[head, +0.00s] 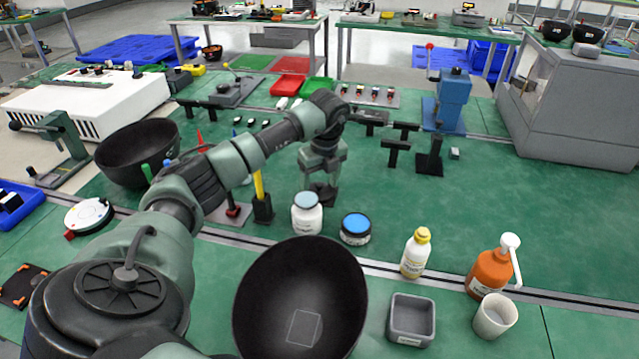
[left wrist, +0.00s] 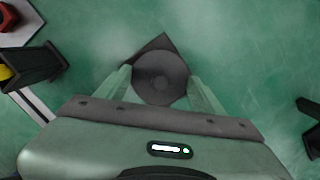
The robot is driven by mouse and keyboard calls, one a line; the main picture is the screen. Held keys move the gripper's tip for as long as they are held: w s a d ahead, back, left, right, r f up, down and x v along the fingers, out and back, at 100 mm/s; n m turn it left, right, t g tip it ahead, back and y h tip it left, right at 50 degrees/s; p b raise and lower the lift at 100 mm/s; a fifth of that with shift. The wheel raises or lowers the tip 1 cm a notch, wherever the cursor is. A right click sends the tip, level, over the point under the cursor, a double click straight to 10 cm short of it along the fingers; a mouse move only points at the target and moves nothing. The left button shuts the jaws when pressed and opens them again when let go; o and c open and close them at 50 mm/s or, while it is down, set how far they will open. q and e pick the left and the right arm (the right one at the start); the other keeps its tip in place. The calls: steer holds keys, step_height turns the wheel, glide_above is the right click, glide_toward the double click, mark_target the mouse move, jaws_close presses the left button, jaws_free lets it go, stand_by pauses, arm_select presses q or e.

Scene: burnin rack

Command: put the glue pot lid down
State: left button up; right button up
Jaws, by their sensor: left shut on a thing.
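My left gripper (head: 322,184) reaches down over the green bench top, behind the white jar. In the left wrist view its two fingers (left wrist: 161,88) are shut on a dark round disc, which I take as the glue pot lid (left wrist: 160,78). A dark square piece (left wrist: 158,43) shows beneath the lid, with corners sticking out. I cannot tell whether the lid touches it. In the head view the lid is hard to make out at the fingertips. A black pot with a blue top (head: 355,227) stands in front and right, perhaps the glue pot. My right gripper is not in view.
A white jar (head: 307,215) stands close in front of the gripper. A yellow-handled tool in a black holder (head: 262,208) is to its left. Black T-shaped stands (head: 396,150) are to the right and behind. The bench farther right (head: 480,195) is clear.

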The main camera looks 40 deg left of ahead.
mark_target(323, 195)
arm_select(q)
steer(key=o, duration=1.3)
steer(key=shift+f, duration=0.15)
steer(key=shift+o, duration=0.2)
step_height(323, 195, up, 12)
steer(key=d, duration=0.1)
steer(key=shift+s+d+b, duration=0.25)
steer(key=shift+d+b, duration=0.1)
steer(key=shift+b, duration=0.05)
